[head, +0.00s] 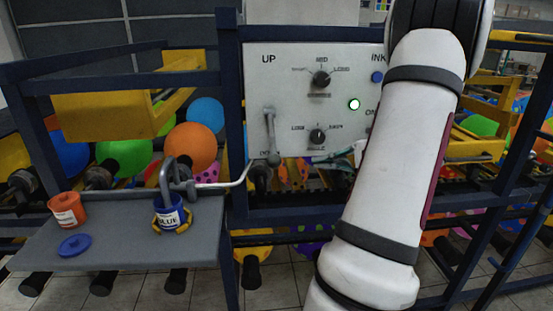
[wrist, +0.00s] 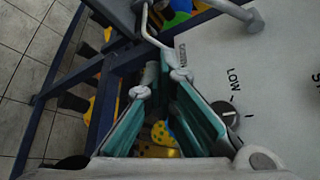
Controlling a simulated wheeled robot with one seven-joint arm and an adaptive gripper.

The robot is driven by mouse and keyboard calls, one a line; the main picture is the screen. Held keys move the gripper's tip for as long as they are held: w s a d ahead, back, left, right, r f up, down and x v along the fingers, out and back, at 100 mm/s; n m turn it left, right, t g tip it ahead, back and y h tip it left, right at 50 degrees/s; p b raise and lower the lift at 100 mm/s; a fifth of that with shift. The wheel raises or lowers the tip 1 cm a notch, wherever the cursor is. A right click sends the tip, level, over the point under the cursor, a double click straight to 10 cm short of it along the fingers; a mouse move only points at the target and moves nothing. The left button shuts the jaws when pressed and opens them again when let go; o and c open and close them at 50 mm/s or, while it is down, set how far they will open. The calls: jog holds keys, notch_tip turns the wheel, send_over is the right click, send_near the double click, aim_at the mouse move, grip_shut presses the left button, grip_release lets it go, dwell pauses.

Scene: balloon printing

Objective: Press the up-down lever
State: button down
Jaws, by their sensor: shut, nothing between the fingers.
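The up-down lever (head: 270,135) is a grey rod on the left side of the white control panel (head: 335,90), below the word UP. It hangs downward, with its knob near the panel's lower edge. In the wrist view the lever (wrist: 228,9) shows at the top, partly cut off by the frame. My gripper (head: 290,172) is just below and to the right of the lever's lower end, apart from it. In the wrist view the teal fingers of my gripper (wrist: 163,78) are closed at the tips with nothing between them.
The panel has two black knobs (head: 321,79) and a lit green button (head: 354,104). A grey shelf (head: 110,215) at left holds a blue ink cup (head: 170,215) and an orange cup (head: 66,210). Blue frame bars surround the panel.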

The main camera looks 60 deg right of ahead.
aim_at(272, 138)
jog(key=shift+w, duration=0.1)
jog(key=w+a+p, duration=0.1)
jog(key=w+a, duration=0.4)
jog(key=w, duration=0.2)
jog(key=shift+w+a+f+p, duration=0.2)
jog(key=shift+w+a+p, duration=0.1)
jog(key=shift+p, duration=0.1)
jog(key=shift+s, duration=0.1)
dwell(0.5)
